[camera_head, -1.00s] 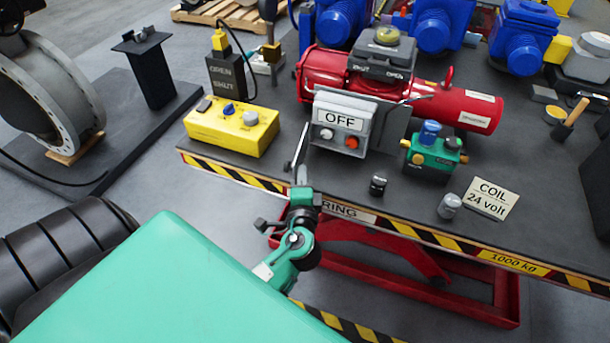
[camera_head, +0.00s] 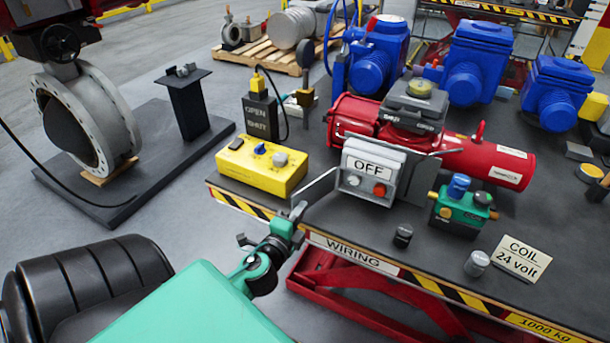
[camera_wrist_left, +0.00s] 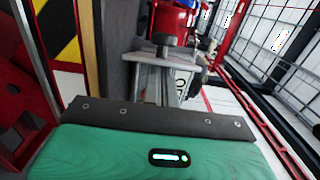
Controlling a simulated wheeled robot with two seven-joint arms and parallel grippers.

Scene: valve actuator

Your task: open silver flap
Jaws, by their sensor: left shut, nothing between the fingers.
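The grey control box (camera_head: 371,172) with an OFF label, a white knob and an orange-red knob stands on the table in front of the red actuator. A thin silver flap (camera_head: 318,190) stands out to the left from the box's left edge. My left gripper (camera_head: 298,211) is shut and empty at the flap's lower left end, above the table's front edge. I cannot tell whether it touches the flap. In the left wrist view the box's label (camera_wrist_left: 182,86) shows sideways, partly hidden. My right gripper is not in view.
A yellow box (camera_head: 262,168) with knobs stands left of the flap. A green valve block (camera_head: 462,207), a small black knob (camera_head: 403,235) and a silver cylinder (camera_head: 477,263) lie to the right. The red actuator (camera_head: 465,160) is behind. Bare table lies in front of the box.

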